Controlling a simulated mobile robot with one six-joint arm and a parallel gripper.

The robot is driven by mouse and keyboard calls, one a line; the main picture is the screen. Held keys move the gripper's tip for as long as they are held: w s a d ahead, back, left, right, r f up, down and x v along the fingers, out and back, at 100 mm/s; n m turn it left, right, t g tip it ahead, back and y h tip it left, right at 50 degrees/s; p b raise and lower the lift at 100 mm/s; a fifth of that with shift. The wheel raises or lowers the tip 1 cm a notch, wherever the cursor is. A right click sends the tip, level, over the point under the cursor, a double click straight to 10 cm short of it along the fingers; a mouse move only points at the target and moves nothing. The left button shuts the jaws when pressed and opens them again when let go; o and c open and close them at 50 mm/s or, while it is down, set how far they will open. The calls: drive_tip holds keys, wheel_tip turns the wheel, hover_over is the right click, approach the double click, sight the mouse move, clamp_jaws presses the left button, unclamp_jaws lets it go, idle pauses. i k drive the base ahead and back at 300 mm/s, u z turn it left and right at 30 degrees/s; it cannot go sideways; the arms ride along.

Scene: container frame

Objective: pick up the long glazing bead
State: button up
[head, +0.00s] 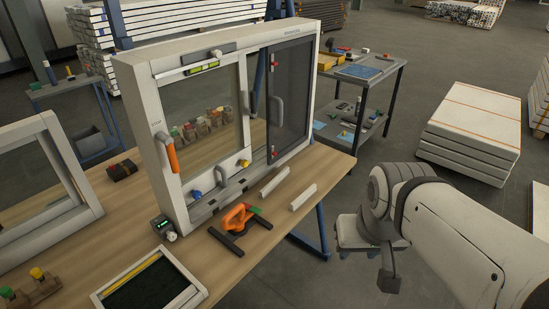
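Two pale bead strips lie on the wooden bench in front of the window frame. The longer-looking one, the long glazing bead (274,181), is on the left, close to the frame's lower edge. The shorter bead (303,197) lies to its right, roughly parallel and near the bench edge. Nothing covers either strip. My gripper (371,262) hangs at the end of my white arm at the right, beyond the bench edge and apart from both beads. Its fingers are small and partly hidden by the wrist, so I cannot tell their opening. I see nothing held.
The upright window frame (176,130) stands just behind the beads. An orange-handled tool (237,218) lies left of the shorter bead. A tray (189,296) sits at the front. A grey cart (388,88) and stacked panels (470,130) stand behind. Floor right of the bench is open.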

sight(268, 188)
drive_tip(key=i, duration=0.9)
drive_tip(key=z, duration=0.05)
